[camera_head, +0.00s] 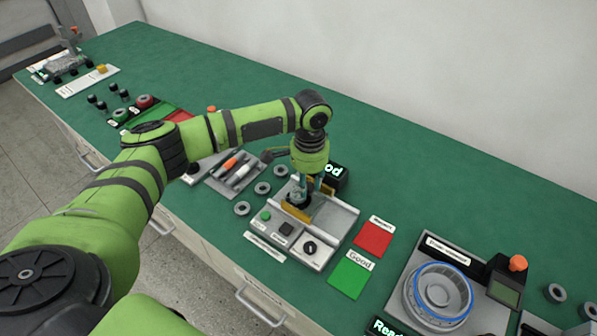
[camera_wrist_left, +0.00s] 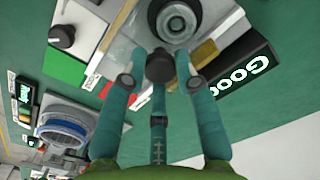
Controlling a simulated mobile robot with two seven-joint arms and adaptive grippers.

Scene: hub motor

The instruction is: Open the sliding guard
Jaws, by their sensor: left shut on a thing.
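My left gripper (camera_head: 302,192) reaches down over a grey test station (camera_head: 341,222). In the left wrist view, its teal fingers (camera_wrist_left: 162,80) close around a small black knob (camera_wrist_left: 160,64). The knob appears to be the sliding guard's handle, but the guard panel is hard to make out. A yellow bar (camera_head: 296,212) runs across the station in front of the gripper, and a yellow piece (camera_wrist_left: 205,53) shows beside the fingers. A grey round part (camera_wrist_left: 178,20) sits just beyond the knob. My right gripper is not in view.
The station's front has a green button (camera_head: 266,215) and a black rotary switch (camera_head: 309,247). A lit "Good" display (camera_head: 334,174) stands close behind the gripper. Red (camera_head: 374,238) and green (camera_head: 350,276) mats lie to the right. Grey rings (camera_head: 262,188) lie to the left.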

